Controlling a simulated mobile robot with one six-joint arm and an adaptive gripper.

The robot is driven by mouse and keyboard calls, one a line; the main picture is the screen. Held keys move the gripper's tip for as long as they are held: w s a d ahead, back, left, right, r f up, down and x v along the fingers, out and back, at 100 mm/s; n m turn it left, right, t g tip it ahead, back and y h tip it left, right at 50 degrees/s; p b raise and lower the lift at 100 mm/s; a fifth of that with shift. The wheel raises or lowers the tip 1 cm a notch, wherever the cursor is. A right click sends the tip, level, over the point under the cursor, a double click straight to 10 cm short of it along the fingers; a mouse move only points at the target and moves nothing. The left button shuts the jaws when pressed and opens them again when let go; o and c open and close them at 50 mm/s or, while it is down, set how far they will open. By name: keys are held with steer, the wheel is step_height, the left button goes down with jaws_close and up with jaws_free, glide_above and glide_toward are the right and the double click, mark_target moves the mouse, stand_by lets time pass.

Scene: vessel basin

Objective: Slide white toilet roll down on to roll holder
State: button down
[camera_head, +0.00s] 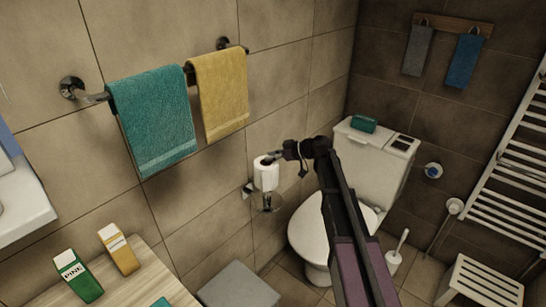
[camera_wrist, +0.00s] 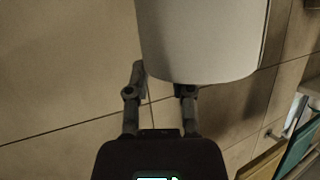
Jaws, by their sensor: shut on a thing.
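The white toilet roll (camera_head: 266,178) is upright near the tiled wall, left of the toilet. My gripper (camera_head: 272,156) reaches it from the right and is shut on its upper rim. The roll holder (camera_head: 270,204) is a dark metal fitting on the wall; part of it shows just below the roll. The roll hides the rest, so I cannot tell whether the holder's post is inside the core. In the wrist view the roll (camera_wrist: 205,40) fills the upper middle, with the gripper fingers (camera_wrist: 160,84) at its edge; the fingertips are partly hidden.
The toilet (camera_head: 322,232) stands right of the roll. A teal towel (camera_head: 152,120) and a yellow towel (camera_head: 219,95) hang on a rail above left. A grey-lidded bin (camera_head: 238,290) is below. Two cartons (camera_head: 78,277) stand on a wooden top at lower left.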

steer(key=shift+f+b, duration=3.75)
steer(key=shift+f, duration=0.1)
steer(key=shift+c, duration=2.1)
jaws_free()
